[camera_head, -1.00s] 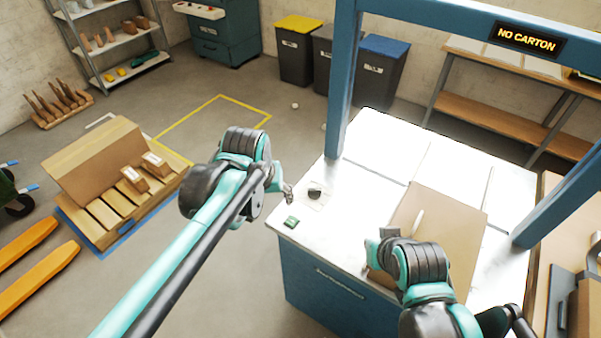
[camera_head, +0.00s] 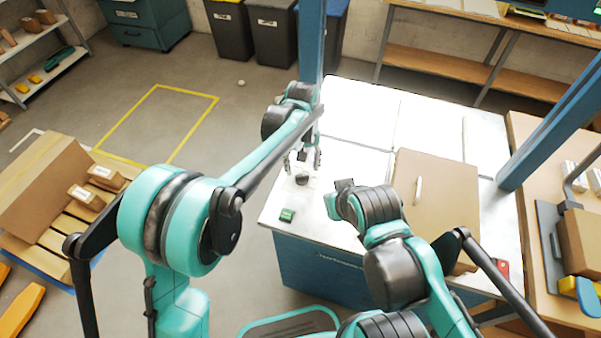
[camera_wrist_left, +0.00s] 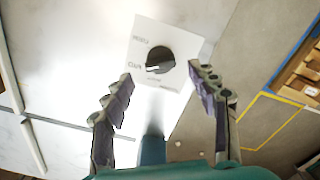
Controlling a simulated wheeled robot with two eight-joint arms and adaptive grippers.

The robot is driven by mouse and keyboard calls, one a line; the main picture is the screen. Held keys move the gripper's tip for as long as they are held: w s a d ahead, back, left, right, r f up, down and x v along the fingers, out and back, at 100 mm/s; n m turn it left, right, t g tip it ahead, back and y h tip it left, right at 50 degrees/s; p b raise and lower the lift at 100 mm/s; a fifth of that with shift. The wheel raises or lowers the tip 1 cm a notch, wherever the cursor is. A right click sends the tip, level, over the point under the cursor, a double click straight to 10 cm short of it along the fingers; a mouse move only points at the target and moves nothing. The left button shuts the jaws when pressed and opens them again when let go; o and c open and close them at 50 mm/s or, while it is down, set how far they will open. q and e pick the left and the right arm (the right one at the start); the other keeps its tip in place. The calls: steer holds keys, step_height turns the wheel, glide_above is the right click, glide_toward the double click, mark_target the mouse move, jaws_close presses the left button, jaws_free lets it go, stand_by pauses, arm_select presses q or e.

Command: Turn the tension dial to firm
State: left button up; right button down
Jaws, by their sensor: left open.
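The tension dial is a round black knob (camera_head: 302,179) on a pale square plate at the left edge of the white machine top. In the left wrist view the dial (camera_wrist_left: 160,60) sits on its plate (camera_wrist_left: 145,35), with small lettering around it too blurred to read fully. My left gripper (camera_head: 303,160) is at the dial. In the left wrist view its fingers (camera_wrist_left: 161,88) are spread and empty, one on each side below the dial, apart from it. My right gripper (camera_head: 338,195) hovers over the top's front part; its fingers are too unclear to tell their opening.
A green button (camera_head: 287,215) lies near the top's front left corner. A brown board (camera_head: 436,190) with a white handle lies to the right. A blue post (camera_head: 312,45) rises behind the dial.

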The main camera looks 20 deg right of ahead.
mark_target(302, 175)
arm_select(q)
steer(key=shift+f+b, duration=0.4)
steer(key=shift+f, duration=1.45)
steer(key=shift+c, duration=0.3)
steer(key=c, duration=1.1)
steer(key=shift+m, duration=0.3)
steer(key=m+p, duration=0.1)
steer(key=m, duration=1)
steer(key=shift+p, duration=0.4)
steer(key=shift+m, duration=0.3)
